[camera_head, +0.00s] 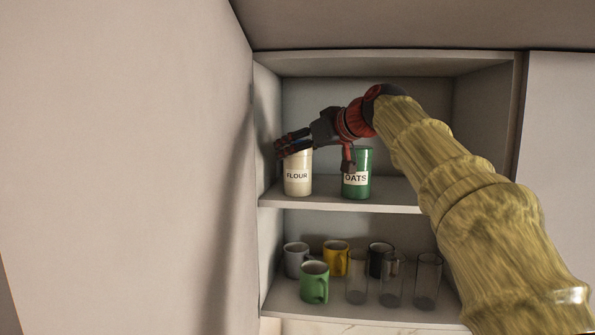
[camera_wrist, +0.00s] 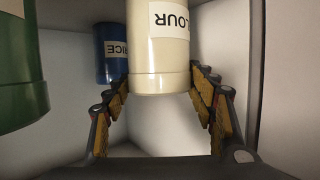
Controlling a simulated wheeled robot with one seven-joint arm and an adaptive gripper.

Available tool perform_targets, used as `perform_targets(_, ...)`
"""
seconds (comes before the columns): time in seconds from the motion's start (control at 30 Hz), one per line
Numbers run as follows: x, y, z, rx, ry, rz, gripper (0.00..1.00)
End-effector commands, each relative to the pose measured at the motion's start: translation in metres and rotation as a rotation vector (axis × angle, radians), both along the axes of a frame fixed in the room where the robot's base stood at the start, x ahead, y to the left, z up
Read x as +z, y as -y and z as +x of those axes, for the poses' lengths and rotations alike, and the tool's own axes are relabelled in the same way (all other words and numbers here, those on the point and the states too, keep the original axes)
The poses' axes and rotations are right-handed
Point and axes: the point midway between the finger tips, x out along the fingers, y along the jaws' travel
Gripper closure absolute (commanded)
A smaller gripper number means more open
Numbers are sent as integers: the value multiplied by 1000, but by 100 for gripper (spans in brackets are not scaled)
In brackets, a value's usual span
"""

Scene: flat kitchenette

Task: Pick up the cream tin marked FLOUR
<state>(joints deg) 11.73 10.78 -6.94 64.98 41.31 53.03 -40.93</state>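The cream tin marked FLOUR (camera_head: 298,178) stands upright on the upper shelf, at the left. Its label shows in the head view. In the wrist view the cream tin (camera_wrist: 158,55) is at the top centre, its label partly cut off by the frame edge. My gripper (camera_head: 293,143) is at the tin's upper end in the head view and hides part of its top. In the wrist view my gripper (camera_wrist: 160,80) has its fingers apart, one on each side of the tin. They look close to its sides; firm contact does not show.
A green tin marked OATS (camera_head: 358,185) stands right of the cream tin, partly behind my arm. A blue tin marked RICE (camera_wrist: 110,60) shows in the wrist view. The lower shelf (camera_head: 330,306) holds several mugs and glasses. The cupboard's left wall (camera_head: 268,150) is close to my fingers.

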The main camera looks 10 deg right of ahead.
Motion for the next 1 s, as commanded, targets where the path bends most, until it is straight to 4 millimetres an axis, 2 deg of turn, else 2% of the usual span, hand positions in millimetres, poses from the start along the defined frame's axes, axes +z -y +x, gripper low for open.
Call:
perform_targets(0.9, 0, 0, 0, 0, 0, 0, 98)
perform_targets(1.0, 0, 0, 0, 0, 0, 0, 100)
